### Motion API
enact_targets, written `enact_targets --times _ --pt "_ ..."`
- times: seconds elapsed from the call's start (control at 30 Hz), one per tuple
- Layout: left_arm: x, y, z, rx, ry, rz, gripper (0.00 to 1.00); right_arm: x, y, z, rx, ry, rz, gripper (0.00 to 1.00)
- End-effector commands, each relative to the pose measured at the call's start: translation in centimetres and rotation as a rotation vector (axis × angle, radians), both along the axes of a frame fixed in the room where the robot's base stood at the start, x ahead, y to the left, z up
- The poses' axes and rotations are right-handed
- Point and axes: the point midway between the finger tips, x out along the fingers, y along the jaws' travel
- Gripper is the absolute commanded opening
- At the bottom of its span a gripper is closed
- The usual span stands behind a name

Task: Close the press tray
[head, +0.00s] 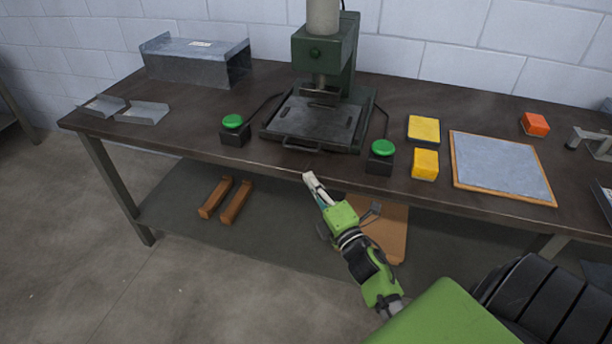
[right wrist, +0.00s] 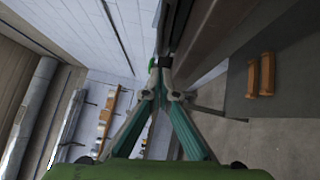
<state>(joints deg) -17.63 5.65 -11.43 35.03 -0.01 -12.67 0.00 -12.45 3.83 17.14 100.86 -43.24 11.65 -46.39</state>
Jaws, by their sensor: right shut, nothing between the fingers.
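The press tray (head: 312,124) is a dark flat plate with a front handle (head: 301,145), at the foot of the green press (head: 338,60) on the workbench in the head view. It reaches forward from under the press toward the bench's front edge. My right gripper (head: 308,175) is shut and empty, just in front of the bench edge and below the handle, apart from it. In the right wrist view its fingertips (right wrist: 161,64) meet. My left gripper is not in view.
Green buttons stand left (head: 233,122) and right (head: 382,148) of the tray. Yellow blocks (head: 425,163), a framed grey sheet (head: 500,165) and an orange block (head: 535,124) lie to the right. A metal duct (head: 195,62) stands back left. Brown bars (head: 235,202) lie on the lower shelf.

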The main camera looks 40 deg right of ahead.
Motion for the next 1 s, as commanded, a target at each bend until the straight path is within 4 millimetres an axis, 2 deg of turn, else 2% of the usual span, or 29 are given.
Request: enact_targets --times 0.23,0.43,0.53,0.63,0.8,0.9,1.0 --pt "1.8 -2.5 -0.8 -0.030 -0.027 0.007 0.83 -4.2 0.5 -0.8 0.001 0.002 0.000 0.00" --pt "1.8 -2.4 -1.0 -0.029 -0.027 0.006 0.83 -5.9 0.8 -0.9 -0.002 0.003 -0.003 0.00" --pt "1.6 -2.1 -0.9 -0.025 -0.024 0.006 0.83 -5.5 1.0 -1.4 -0.042 0.038 -0.022 0.00" --pt "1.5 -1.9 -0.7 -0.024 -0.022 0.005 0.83 -3.9 1.5 -2.7 -0.150 0.126 -0.076 0.00" --pt "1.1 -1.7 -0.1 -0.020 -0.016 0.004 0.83 -1.4 1.9 -4.8 -0.477 0.351 -0.223 0.00" --pt "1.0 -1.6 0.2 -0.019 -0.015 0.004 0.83 -0.8 1.9 -4.6 -0.689 0.479 -0.326 0.00" --pt "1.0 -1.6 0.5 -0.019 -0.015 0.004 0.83 -1.1 1.6 -3.4 -0.888 0.593 -0.438 0.00"
